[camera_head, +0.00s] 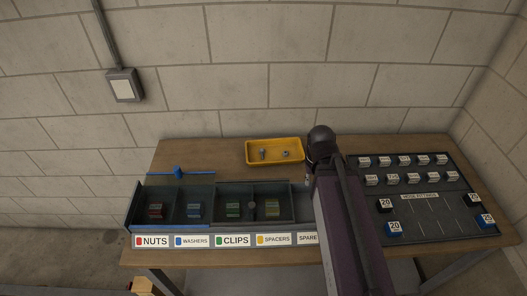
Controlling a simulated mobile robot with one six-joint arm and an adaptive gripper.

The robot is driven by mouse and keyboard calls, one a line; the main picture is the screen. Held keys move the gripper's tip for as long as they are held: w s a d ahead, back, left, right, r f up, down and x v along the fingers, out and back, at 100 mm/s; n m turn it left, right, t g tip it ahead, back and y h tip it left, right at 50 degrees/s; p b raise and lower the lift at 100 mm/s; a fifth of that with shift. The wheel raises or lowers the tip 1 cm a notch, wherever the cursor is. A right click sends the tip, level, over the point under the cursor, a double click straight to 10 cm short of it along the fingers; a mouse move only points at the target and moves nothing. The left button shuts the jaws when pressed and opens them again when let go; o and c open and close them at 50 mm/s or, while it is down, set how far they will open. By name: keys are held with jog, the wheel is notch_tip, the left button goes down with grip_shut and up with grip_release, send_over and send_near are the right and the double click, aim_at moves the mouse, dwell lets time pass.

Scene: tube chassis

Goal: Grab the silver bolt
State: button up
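A small silver bolt (262,154) appears to stand upright in the left half of the yellow tray (276,161) at the back of the table. A second small grey metal piece (286,154) lies to its right in the same tray; it is too small to name surely. My dark arm reaches up from the bottom right and ends in a rounded black joint just right of the tray. My gripper's fingers do not show; the arm hides whatever is below that joint.
A dark bin row (143,214) with several labelled compartments stands at the front left, holding coloured blocks. A dark board (440,208) with several labelled blocks lies at the right. Bare wooden table (205,155) shows left of the tray. A block wall rises behind.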

jog(key=w+a+r+h+p, duration=0.1)
jog(key=w+a+r+p, duration=0.1)
jog(key=w+a, duration=0.7)
jog(key=w+a+r+h+p, duration=0.2)
jog(key=w+a+r+p, duration=0.1)
jog(key=w+a, duration=0.7)
jog(key=shift+a+r, duration=0.2)
jog(key=shift+f, duration=0.1)
jog(key=b, duration=0.9)
send_over(262, 154)
jog(key=s+a, duration=0.2)
jog(key=x, duration=0.2)
jog(key=a+x, duration=0.1)
jog(key=x, duration=0.5)
jog(key=shift+w+a+f, duration=0.2)
jog(key=shift+a+f, duration=0.05)
jog(key=shift+a, duration=0.05)
jog(key=shift+p, duration=0.3)
jog(key=shift+f, duration=0.15)
